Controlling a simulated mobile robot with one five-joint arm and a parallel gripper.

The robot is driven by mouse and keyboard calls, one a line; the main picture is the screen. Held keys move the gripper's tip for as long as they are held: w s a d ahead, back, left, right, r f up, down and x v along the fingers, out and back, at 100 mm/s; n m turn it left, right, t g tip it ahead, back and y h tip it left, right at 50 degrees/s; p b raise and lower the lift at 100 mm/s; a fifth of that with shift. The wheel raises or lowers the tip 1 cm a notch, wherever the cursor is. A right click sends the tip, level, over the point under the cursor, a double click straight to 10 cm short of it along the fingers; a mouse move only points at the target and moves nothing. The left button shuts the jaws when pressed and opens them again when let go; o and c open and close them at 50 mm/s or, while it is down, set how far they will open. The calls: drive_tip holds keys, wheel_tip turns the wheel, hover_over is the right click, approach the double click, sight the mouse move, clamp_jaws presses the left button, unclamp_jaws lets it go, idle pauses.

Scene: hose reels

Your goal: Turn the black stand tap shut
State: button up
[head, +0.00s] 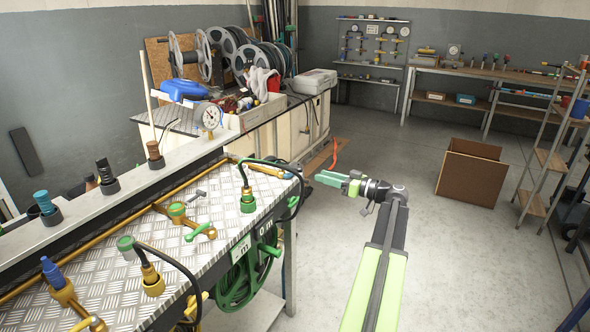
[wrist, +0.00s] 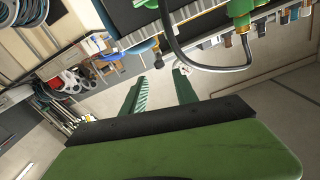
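A black upright piece (head: 105,172) stands in a dark socket on the long rail at the left; I cannot tell whether it is the black stand tap. No tap there is clearly black. My gripper (head: 332,181) is out over the floor, right of the bench and apart from it. In the wrist view my gripper (wrist: 160,80) has its two fingers apart with nothing between them.
A black hose (head: 298,190) loops over the bench's right edge from a green fitting (head: 247,200); the hose also shows in the wrist view (wrist: 172,45). A green hose reel (head: 245,275) hangs below. A cardboard box (head: 468,170) stands on the open floor at right.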

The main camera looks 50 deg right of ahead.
sight(295, 169)
drive_tip(key=x, duration=1.2)
clamp_jaws()
idle(1.0)
